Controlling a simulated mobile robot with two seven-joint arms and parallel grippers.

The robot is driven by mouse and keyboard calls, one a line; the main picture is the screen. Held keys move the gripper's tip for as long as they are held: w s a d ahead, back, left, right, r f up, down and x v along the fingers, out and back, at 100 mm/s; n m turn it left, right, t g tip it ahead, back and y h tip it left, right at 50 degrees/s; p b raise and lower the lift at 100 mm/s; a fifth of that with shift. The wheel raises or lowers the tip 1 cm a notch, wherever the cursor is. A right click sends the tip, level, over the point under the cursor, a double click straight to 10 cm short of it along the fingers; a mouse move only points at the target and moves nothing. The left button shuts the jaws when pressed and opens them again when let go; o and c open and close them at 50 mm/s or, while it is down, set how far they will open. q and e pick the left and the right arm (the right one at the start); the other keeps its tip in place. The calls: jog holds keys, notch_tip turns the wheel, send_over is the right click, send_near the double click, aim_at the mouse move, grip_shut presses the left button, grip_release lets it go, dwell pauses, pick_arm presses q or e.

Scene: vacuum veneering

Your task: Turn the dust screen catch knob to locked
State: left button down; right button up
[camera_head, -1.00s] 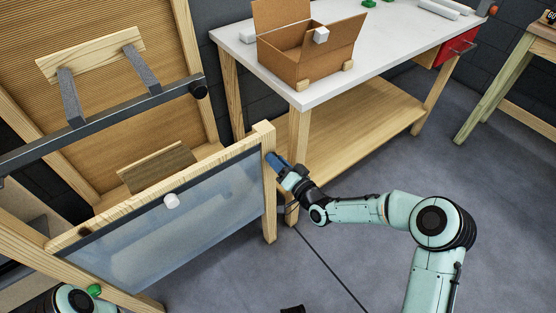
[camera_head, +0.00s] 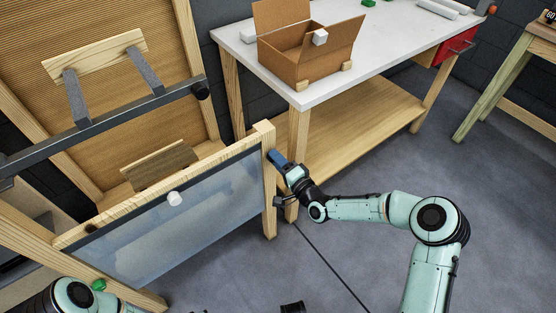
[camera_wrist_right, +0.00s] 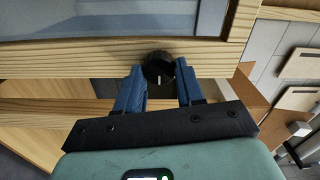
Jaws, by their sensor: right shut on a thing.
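The dust screen (camera_head: 170,225) is a translucent panel in a wooden frame. Its catch knob (camera_wrist_right: 158,68) is round and black with a short white mark, on the wooden frame post in the right wrist view. The mark points down in that picture. My right gripper (camera_head: 273,157) is at the right post of the frame, with its blue fingers on either side of the knob and shut on it. The fingers hide the knob in the head view. My left arm shows at the lower left of the head view, but its gripper is out of sight.
A white-topped bench (camera_head: 385,60) with a cardboard box (camera_head: 290,65) stands behind the frame. A dark bar (camera_head: 130,112) crosses above the screen. The floor (camera_head: 430,165) to the right is mostly open.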

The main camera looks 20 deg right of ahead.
dwell(0.3)
jog(key=o, duration=1)
jog(key=shift+o, duration=0.2)
pick_arm(q)
jog(key=s+d+r+g+p, duration=0.1)
jog(key=s+d+r+p, duration=0.1)
jog(key=s+r+p, duration=0.1)
jog(key=shift+s+d+h, duration=0.2)
jog(key=shift+s+h, duration=0.2)
jog(key=shift+s, duration=0.4)
pick_arm(e)
jog(key=v, duration=1.3)
jog(key=shift+s, duration=0.25)
